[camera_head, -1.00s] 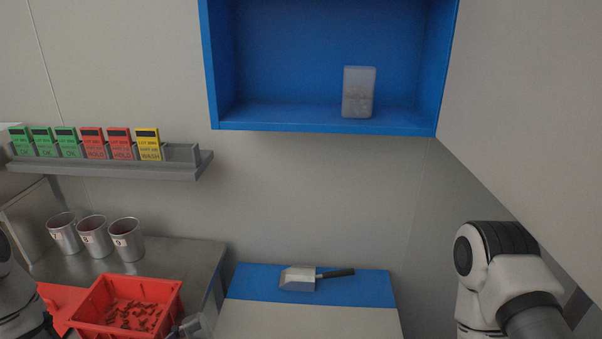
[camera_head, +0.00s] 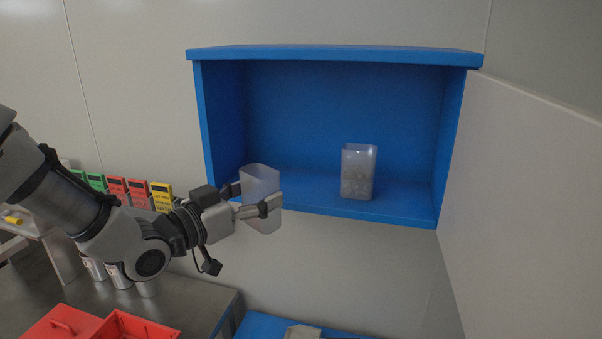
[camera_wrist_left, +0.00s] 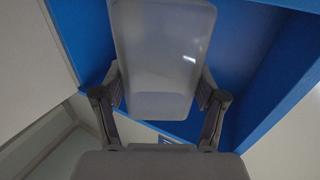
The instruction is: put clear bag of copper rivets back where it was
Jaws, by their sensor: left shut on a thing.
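My left gripper (camera_head: 252,202) is shut on a clear, frosted bag (camera_head: 259,180) shaped like an upright box. The bag is held at the lower left of the open blue cabinet (camera_head: 330,54), its lower part overlapping the cabinet's front bottom edge. The left wrist view shows the bag (camera_wrist_left: 162,45) between both fingers (camera_wrist_left: 162,95). I cannot make out copper rivets in it. A second clear bag (camera_head: 358,172) with greyish contents stands upright on the cabinet floor, right of centre. My right gripper is out of view.
The cabinet floor is bare left of the standing bag. A pale panel (camera_head: 530,200) stands at the right. Coloured lot cards (camera_head: 116,190) stand on a shelf behind my left arm. A red bin (camera_head: 135,325) and metal cups (camera_head: 118,275) are at the lower left.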

